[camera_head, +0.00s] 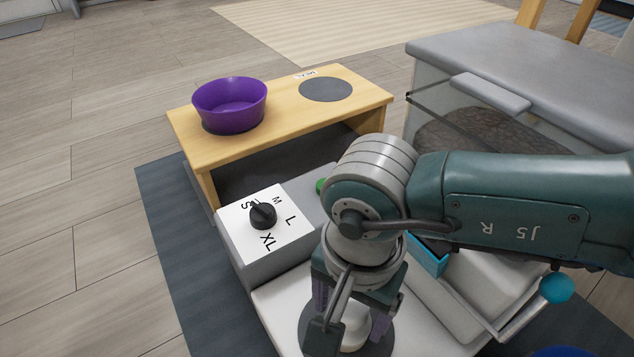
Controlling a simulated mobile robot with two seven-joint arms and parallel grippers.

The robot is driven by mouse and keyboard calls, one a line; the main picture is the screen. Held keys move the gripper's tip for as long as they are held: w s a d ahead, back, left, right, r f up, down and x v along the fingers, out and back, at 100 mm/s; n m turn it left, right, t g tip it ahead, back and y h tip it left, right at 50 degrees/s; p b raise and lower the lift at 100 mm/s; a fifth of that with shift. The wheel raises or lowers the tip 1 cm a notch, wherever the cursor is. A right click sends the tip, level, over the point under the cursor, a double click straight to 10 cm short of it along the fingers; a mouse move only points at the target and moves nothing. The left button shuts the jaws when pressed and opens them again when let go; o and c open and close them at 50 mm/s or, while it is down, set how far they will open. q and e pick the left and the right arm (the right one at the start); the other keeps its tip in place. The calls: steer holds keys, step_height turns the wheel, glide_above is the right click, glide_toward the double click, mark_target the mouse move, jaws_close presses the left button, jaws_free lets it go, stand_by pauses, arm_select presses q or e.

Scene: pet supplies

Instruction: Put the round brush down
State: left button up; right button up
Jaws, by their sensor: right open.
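My right gripper (347,330) points down over the white top of a low unit (282,310) at the bottom middle. Its jaws are open. A white rounded thing (356,328), perhaps the round brush, shows between and behind the fingers above a dark grey disc (308,325). The fingers and wrist hide much of it, and I cannot tell whether they touch it. My left gripper is not in view.
A purple bowl (230,108) stands on a wooden stand (275,115) beside an empty dark circle (326,89). A dial box (265,228) is left of my wrist. A lidded clear bin (520,75) is behind my right arm. A blue ball-ended handle (556,287) is at right.

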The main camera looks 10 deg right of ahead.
step_height(320, 180, up, 12)
steer(key=p, duration=0.9)
steer(key=shift+r+p, duration=0.15)
steer(key=shift+p, duration=0.25)
